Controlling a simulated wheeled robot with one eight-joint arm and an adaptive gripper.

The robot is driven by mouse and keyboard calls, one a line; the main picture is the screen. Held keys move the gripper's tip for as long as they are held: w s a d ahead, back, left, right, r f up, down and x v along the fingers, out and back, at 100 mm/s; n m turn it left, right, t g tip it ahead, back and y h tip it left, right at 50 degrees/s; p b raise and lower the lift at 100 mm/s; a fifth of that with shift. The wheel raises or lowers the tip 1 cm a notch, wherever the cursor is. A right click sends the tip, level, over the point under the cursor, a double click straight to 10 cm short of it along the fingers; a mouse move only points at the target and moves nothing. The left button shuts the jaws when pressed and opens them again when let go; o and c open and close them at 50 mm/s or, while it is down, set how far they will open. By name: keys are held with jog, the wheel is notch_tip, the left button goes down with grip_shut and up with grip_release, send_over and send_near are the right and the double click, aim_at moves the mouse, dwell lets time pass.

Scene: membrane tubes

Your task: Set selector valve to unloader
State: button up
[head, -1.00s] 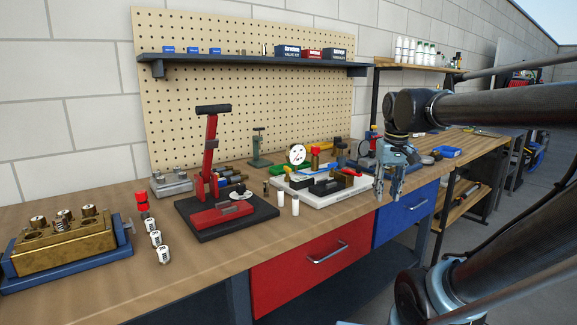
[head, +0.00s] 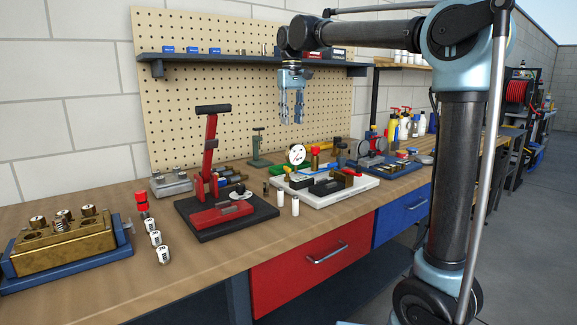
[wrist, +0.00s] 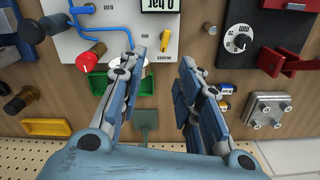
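The white test board (head: 352,188) stands on the bench, with a round gauge (head: 297,154), a red knob (head: 315,151) and blue tubing. I see no readable selector or "unloader" label, so I cannot tell which fitting is the selector valve. My gripper (head: 291,120) hangs fingers down above and behind the board, open and empty; its parted fingers (wrist: 161,62) touch nothing.
A red press (head: 210,175) stands left of the board, and a brass block (head: 65,245) sits at the far left. Small white cylinders (head: 295,205) stand in front of the board. The shelf (head: 235,58) and pegboard lie close behind my gripper.

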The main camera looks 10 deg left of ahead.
jog(key=a, duration=0.2)
send_near(287, 167)
notch_tip(287, 167, down, 8)
jog(key=shift+w+f, duration=0.1)
jog(key=shift+f, duration=0.1)
dwell(0.4)
grip_shut()
